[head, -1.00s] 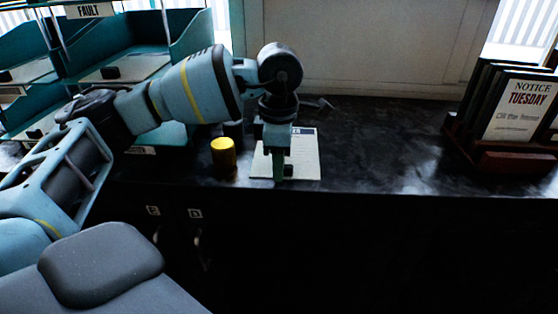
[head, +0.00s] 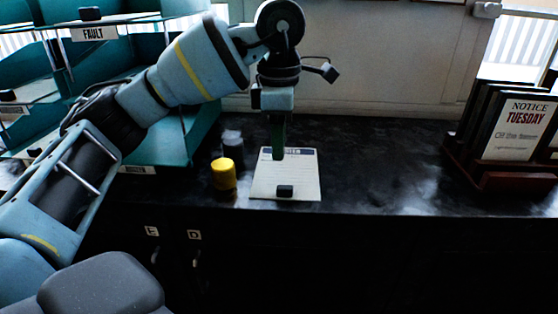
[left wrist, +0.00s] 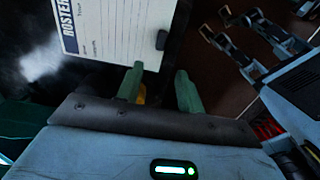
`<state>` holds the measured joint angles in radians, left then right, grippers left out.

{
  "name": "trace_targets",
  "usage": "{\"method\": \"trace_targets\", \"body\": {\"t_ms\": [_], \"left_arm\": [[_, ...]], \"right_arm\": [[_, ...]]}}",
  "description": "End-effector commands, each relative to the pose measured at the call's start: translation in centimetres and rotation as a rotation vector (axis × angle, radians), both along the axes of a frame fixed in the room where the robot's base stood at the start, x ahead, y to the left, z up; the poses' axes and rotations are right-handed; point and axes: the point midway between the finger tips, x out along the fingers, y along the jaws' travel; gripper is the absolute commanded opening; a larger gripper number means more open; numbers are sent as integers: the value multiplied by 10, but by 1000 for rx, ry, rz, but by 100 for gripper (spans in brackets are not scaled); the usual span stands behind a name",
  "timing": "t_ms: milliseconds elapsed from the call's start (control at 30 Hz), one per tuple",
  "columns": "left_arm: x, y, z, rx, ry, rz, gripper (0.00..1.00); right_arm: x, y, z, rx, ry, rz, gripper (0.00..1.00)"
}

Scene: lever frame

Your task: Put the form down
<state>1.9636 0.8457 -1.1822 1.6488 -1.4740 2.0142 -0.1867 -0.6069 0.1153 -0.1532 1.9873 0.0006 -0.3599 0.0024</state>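The form is a white lined sheet (head: 265,183) lying on the dark counter near its front edge, with a dark header strip and a small black block (head: 285,191) on its near part. In the left wrist view the form (left wrist: 108,30) shows its "ROSTER" header, and the black block (left wrist: 162,40) stands at its edge. My left gripper (head: 278,156) is above the form, pointing down, clear of the block. In the left wrist view its green fingers (left wrist: 158,78) are apart with nothing held between them.
A yellow cylinder (head: 223,174) stands left of the form, with a dark cylinder (head: 232,146) behind it. Teal trays (head: 190,130), one labelled "FAULT", are at the left. A rack of notice boards (head: 515,180) stands at the right. The counter between form and rack is clear.

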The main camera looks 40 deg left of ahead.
Motion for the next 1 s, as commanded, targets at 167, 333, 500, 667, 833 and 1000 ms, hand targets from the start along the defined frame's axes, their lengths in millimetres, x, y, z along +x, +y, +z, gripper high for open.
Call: {"method": "trace_targets", "body": {"t_ms": [167, 333, 500, 667, 833, 1000], "left_arm": [[0, 0, 20, 1, -3, -1, 37], [0, 0, 22, 0, 0, 0, 37], [0, 0, 21, 0, 1, 0, 37], [0, 0, 21, 0, 1, 0, 37], [0, -3, 19, -7, 2, -5, 37], [2, -44, -11, -138, 17, -68, 37]], "right_arm": [[7, 1, 9, 3, -19, -4, 31], [7, 1, 10, 3, -19, -5, 31], [6, 1, 9, 3, -16, -4, 31], [5, 1, 8, 3, -14, -4, 31], [5, 1, 8, 2, -15, -4, 31], [5, 0, 8, 0, -14, -1, 31]]}}
